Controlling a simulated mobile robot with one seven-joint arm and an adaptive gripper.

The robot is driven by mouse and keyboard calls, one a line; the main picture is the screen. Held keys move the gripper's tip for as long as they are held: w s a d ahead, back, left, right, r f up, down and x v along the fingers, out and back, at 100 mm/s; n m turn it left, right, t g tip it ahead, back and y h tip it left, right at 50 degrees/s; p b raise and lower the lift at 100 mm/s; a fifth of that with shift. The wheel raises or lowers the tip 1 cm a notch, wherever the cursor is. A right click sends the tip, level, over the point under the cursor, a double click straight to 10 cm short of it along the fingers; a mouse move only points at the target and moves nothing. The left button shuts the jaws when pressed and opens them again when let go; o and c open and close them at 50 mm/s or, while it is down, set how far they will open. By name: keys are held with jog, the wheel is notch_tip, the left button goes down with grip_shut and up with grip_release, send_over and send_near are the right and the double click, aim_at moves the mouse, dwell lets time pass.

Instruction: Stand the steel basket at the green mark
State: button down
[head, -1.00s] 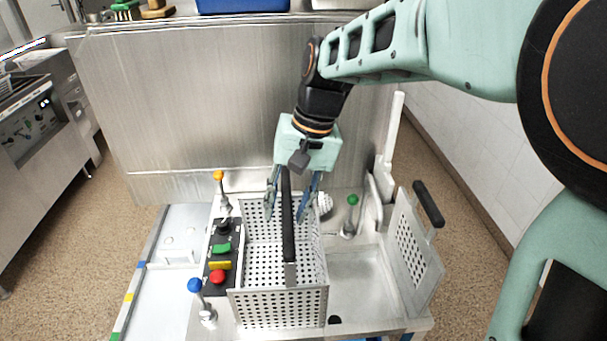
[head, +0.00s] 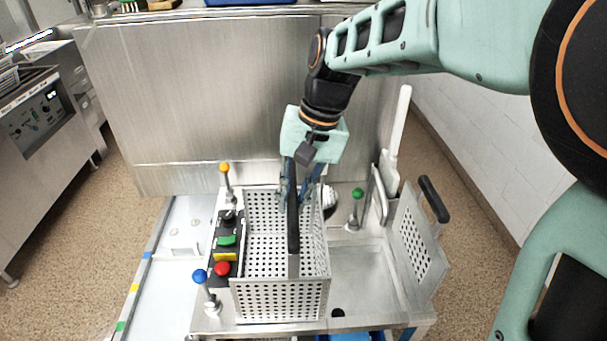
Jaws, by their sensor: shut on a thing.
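The steel basket (head: 280,300) is an open box with perforated walls and a black bar handle (head: 293,225) over its top. It stands upright on the steel worktop, left of a shallow sink-like recess. My gripper (head: 300,190) is above the far part of the basket, its fingers shut on the handle near its far end. The handle partly hides the fingers. A green mark (head: 122,326) shows on the left edge strip of the pale side shelf, at the near end, below a yellow and a blue mark.
Between basket and shelf are a button box (head: 224,250), a blue-knobbed lever (head: 201,277) and an orange-knobbed lever (head: 225,170). To the right are a green-knobbed lever (head: 357,195) and a perforated plate with a black handle (head: 415,245). The side shelf (head: 165,290) looks clear near the mark.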

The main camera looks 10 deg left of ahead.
jog(key=shift+a+r, duration=0.1)
jog(key=shift+r, duration=0.2)
jog(key=shift+r+p, duration=0.95)
jog(key=shift+p, duration=0.05)
